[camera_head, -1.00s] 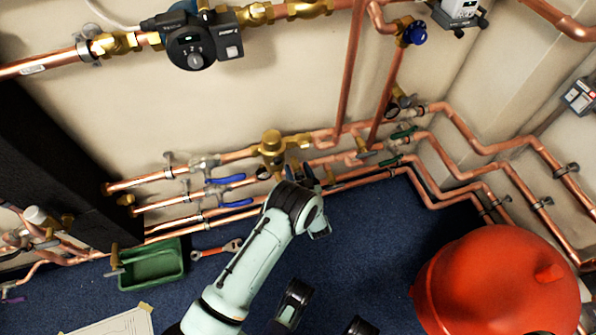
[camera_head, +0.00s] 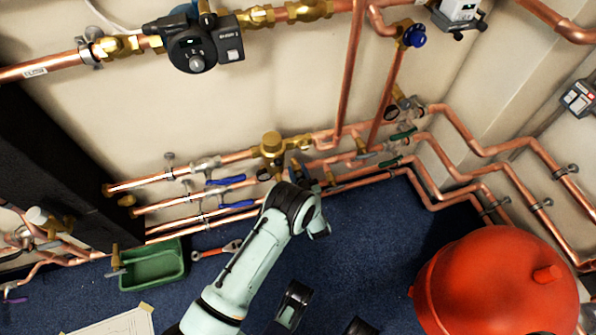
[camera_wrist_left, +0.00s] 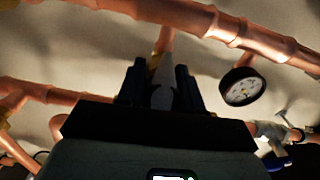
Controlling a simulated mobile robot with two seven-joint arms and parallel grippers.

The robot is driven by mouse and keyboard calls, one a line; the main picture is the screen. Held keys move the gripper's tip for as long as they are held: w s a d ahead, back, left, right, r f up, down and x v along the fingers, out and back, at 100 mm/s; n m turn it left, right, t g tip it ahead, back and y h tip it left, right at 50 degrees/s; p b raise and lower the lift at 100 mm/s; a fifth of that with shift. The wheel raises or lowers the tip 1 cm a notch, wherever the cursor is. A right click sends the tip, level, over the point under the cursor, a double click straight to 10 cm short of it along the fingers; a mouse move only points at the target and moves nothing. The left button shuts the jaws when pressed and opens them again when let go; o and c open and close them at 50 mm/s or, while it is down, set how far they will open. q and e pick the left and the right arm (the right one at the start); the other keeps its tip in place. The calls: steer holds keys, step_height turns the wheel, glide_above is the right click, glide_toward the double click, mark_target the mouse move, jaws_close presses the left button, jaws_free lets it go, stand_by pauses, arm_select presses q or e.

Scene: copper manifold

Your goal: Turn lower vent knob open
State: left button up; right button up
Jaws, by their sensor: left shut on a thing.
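My left gripper (camera_head: 310,176) is at the lower pipes, beside the brass fitting (camera_head: 272,146) and just to its right. In the left wrist view its two dark fingers (camera_wrist_left: 160,88) are close together around a small grey piece (camera_wrist_left: 162,92), which looks like the vent knob. A copper stub (camera_wrist_left: 165,42) shows behind the fingers. The fingers and wrist hide most of the knob, so I cannot tell how far it is turned.
Copper pipes run along the wall, with blue lever handles (camera_head: 236,204) left of the gripper and green handles (camera_head: 403,136) to its right. A round gauge (camera_wrist_left: 242,87) hangs close to the fingers. A red vessel (camera_head: 490,285), green tray (camera_head: 155,262) and wrench (camera_head: 216,249) are on the blue floor.

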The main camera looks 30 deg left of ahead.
arm_select(q)
steer(key=n+p, duration=0.1)
steer(key=n, duration=0.3)
steer(key=shift+s+f+n, duration=0.1)
steer(key=shift+n, duration=0.2)
steer(key=n+p, duration=0.1)
steer(key=n, duration=0.9)
steer(key=shift+f+n+p, duration=0.1)
steer(key=shift+n+p, duration=0.25)
steer(key=shift+n, duration=0.05)
steer(key=n, duration=0.5)
steer(key=shift+p, duration=0.35)
arm_select(e)
steer(key=w+r+t, duration=0.2)
steer(key=w+r, duration=0.2)
steer(key=w, duration=0.3)
steer(key=shift+a+r+t, duration=0.3)
steer(key=shift+a+r, duration=0.05)
steer(key=shift+a, duration=0.1)
arm_select(q)
steer(key=shift+d+n, duration=0.1)
steer(key=shift+n, duration=0.2)
steer(key=o, duration=1)
steer(key=shift+o, duration=0.2)
